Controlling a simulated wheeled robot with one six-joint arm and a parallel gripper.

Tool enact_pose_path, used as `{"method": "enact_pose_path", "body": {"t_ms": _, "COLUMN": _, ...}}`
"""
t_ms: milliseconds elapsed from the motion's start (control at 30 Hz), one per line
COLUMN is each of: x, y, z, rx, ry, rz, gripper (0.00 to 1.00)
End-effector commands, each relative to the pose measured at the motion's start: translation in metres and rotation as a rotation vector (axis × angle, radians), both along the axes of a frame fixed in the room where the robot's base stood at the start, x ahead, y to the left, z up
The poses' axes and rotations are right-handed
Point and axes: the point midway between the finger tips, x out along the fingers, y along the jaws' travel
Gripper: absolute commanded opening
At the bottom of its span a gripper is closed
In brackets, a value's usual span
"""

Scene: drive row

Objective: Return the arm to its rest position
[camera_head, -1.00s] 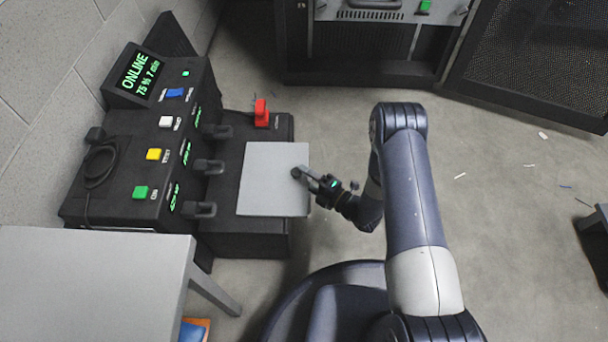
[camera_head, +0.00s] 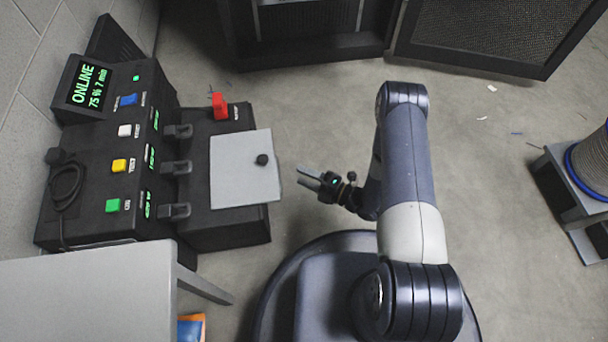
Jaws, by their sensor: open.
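My gripper (camera_head: 305,179) is open and empty. My arm is bent, rising from my base and reaching left over the floor. The panel lies on a low black unit joined to a black console (camera_head: 110,160), whose screen reads "ONLINE 75 % 7 min".
A red switch (camera_head: 219,106) stands behind the panel. Colored buttons line the console. A grey table (camera_head: 100,290) is at front left. A dark cabinet (camera_head: 310,30) with an open mesh door stands at the back. A stand with a coiled hose (camera_head: 592,165) is at right.

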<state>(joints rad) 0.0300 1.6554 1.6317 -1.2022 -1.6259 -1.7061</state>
Motion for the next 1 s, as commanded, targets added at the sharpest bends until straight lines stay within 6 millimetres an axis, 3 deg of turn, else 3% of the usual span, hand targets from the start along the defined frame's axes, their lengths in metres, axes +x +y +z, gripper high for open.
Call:
{"method": "enact_pose_path", "body": {"t_ms": 267, "x": 0.004, "y": 0.009, "z": -0.001, "rx": 0.000, "ry": -0.001, "rz": 0.002, "gripper": 0.58}}
{"method": "enact_pose_path", "body": {"t_ms": 1000, "x": 0.045, "y": 0.107, "z": -0.001, "rx": 0.001, "ry": -0.003, "rz": 0.002, "gripper": 0.58}}
